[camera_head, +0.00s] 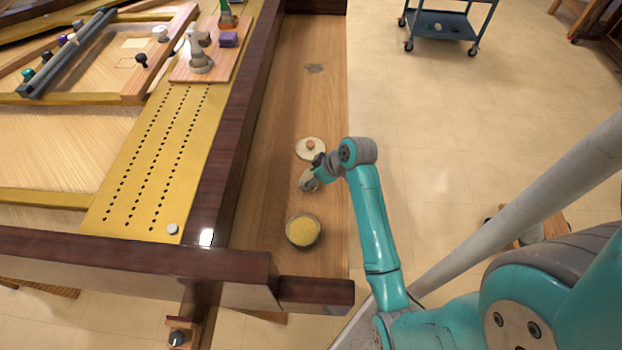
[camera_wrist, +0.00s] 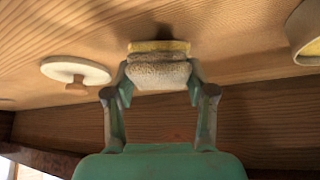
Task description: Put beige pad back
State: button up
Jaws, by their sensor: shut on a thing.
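The beige pad (camera_wrist: 158,72) is a rough, light block with a yellow layer on its far side, seen in the wrist view. My gripper (camera_wrist: 160,80) is shut on it, one finger on each side. The pad is close to the wooden board; I cannot tell whether it touches. In the head view my gripper (camera_head: 311,177) is over the board (camera_head: 290,90), between a round lid and a round bowl, and largely hides the pad.
The pale lid with a wooden knob (camera_head: 310,148) lies just beyond my gripper; it also shows in the wrist view (camera_wrist: 88,68). The bowl with yellow contents (camera_head: 303,230) is nearer; its rim shows in the wrist view (camera_wrist: 296,30). A dark wooden rail (camera_head: 243,130) runs along the left.

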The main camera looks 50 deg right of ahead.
jog(key=shift+f, duration=0.5)
jog(key=shift+f, duration=0.1)
jog(key=o, duration=1.1)
jog(key=v, duration=1.2)
